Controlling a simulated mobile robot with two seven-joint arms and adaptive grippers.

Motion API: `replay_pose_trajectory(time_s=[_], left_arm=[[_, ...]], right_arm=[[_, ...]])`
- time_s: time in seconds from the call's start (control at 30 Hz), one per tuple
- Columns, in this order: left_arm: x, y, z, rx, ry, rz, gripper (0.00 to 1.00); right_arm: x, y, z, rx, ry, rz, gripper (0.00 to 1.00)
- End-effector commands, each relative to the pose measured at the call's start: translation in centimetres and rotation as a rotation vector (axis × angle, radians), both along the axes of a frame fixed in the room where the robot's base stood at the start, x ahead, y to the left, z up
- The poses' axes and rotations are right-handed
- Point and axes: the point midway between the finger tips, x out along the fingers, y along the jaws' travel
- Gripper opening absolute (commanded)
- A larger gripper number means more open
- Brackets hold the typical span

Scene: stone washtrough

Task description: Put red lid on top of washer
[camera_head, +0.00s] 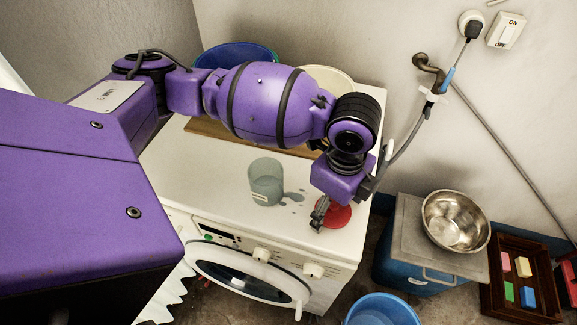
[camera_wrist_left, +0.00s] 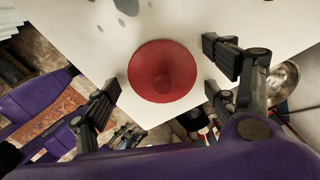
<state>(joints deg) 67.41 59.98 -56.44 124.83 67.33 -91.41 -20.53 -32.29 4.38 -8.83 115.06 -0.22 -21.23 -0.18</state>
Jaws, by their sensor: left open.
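The red lid (camera_head: 336,214) lies flat on the white washer (camera_head: 215,190), near the front right corner of its top. In the left wrist view the round red lid (camera_wrist_left: 163,72) shows whole, with a raised middle. My left gripper (camera_head: 320,211) is over the lid and hides part of it in the head view. In the left wrist view its fingers (camera_wrist_left: 163,80) are spread open, one on each side of the lid, with nothing between them gripped. I cannot tell how high the fingertips are above the washer top. My right gripper is not clearly seen.
A blue basin (camera_head: 235,54) is at the back. A metal bowl (camera_head: 455,222) sits on a blue box to the right. A blue bucket (camera_head: 382,309) stands below.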

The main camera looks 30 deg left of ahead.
Motion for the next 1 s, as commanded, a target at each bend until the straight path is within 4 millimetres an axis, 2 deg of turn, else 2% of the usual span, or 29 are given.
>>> replay_pose_trajectory(time_s=[0.17, 0.27, 0.5, 0.7, 0.83, 1.0], left_arm=[[0.1, -0.1, 0.4, 0.000, -0.004, -0.002, 0.78], [0.2, -0.1, 1.7, -0.001, -0.008, -0.002, 0.78], [0.3, -0.1, 7.0, 0.000, -0.012, -0.002, 0.78], [0.2, -0.1, 10.7, -0.002, -0.008, -0.002, 0.78], [0.1, -0.1, 12.0, -0.001, -0.005, -0.001, 0.78], [0.1, -0.1, 12.5, 0.000, -0.004, -0.001, 0.78]], right_arm=[[0.0, 0.0, -0.2, 0.000, 0.001, 0.000, 0.40], [0.3, 0.0, 0.2, 0.000, -0.005, 0.000, 0.40], [1.0, 0.0, 1.3, 0.003, -0.022, -0.002, 0.40], [1.2, 0.0, 1.9, 0.004, -0.030, -0.004, 0.40], [0.9, -0.1, 1.9, 0.004, -0.025, -0.006, 0.40], [0.2, -0.1, 1.7, 0.003, -0.013, -0.009, 0.40]])
